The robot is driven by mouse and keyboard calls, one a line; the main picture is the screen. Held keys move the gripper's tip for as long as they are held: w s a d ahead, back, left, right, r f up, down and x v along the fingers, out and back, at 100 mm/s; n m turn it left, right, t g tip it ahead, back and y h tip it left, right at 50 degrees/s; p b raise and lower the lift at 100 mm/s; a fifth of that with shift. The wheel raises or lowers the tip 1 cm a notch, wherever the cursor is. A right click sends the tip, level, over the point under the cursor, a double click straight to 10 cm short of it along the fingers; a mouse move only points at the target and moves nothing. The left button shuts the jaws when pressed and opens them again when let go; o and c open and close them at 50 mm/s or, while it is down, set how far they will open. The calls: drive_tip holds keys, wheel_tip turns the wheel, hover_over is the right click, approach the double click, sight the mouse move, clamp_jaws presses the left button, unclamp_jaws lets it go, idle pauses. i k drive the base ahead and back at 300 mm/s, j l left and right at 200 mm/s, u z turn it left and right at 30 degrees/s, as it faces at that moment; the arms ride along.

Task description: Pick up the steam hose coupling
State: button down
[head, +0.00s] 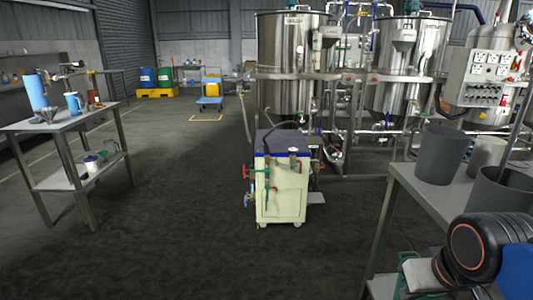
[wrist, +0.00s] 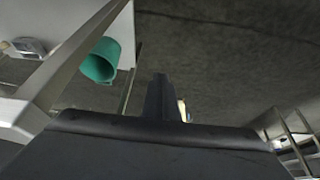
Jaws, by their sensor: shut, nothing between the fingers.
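I cannot clearly pick out a steam hose coupling in either view. In the head view, a cream wheeled steam unit (head: 281,192) with a dark blue top stands on the floor at mid picture. A dark hose (head: 267,150) and red and green valve fittings show on its left side; a coupling there is too small to tell. My gripper (wrist: 162,90) shows dark in the wrist view, its fingers together and empty. A green cylindrical container (wrist: 101,61) is at the upper left of that view, apart from the fingers.
A grey table (head: 402,174) with dark grey buckets (head: 438,155) stands at the right, near my arm. A steel table (head: 68,122) with a blue jug stands at left. Steel tanks (head: 290,65) and pipework are behind the unit. The floor at centre left is clear.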

sight(265, 148)
drive_tip(key=u, duration=0.3)
drive_tip(key=i+u, duration=0.35)
drive_tip(key=i, duration=0.55)
drive_tip(key=i+j, duration=0.1)
drive_tip(key=i, duration=1.25)
drive_tip(key=l+z, duration=0.05)
